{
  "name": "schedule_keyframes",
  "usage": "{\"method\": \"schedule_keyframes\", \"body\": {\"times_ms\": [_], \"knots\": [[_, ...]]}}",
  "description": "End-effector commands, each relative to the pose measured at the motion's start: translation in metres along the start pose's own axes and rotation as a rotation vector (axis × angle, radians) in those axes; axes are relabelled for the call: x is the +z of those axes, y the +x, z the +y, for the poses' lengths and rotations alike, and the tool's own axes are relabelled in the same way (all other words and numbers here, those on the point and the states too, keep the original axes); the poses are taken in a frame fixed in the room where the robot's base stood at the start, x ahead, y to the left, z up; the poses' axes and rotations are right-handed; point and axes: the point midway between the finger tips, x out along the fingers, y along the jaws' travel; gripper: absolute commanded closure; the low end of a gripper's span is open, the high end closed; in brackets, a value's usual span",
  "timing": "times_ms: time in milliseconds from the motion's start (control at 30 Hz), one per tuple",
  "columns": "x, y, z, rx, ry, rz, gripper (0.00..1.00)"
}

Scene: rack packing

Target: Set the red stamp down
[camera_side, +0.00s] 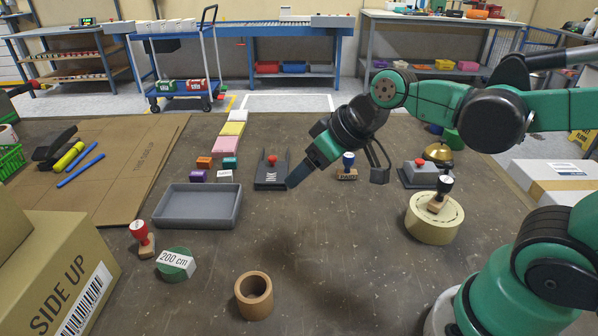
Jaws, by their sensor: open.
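The red stamp (141,234) has a red handle and a wooden base. It stands on the brown tabletop at the front left, left of the green tape roll and near the large carton. My gripper (299,175) is open over the middle of the table, well to the right of the red stamp and apart from it. Its blue-grey fingertip points down and left, beside a black device with a red knob (271,171). Only one finger shows clearly, and nothing is seen held.
A grey tray (197,207) lies behind the red stamp. The green tape roll (174,265) and a brown ring (254,295) are in front. A blue stamp (347,167) stands behind my gripper; a dark stamp (440,195) sits on a tan tape roll (434,219).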

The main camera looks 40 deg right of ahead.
Motion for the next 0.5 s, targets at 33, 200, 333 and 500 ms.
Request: {"method": "schedule_keyframes", "body": {"times_ms": [33, 200, 333, 500], "knots": [[0.011, -0.006, 0.006, 0.042, 0.029, -0.005, 0.33], [0.032, -0.016, 0.019, 0.137, 0.1, -0.008, 0.27], [0.036, -0.018, 0.023, 0.159, 0.117, -0.006, 0.27], [0.036, -0.018, 0.023, 0.159, 0.117, -0.006, 0.27]]}}
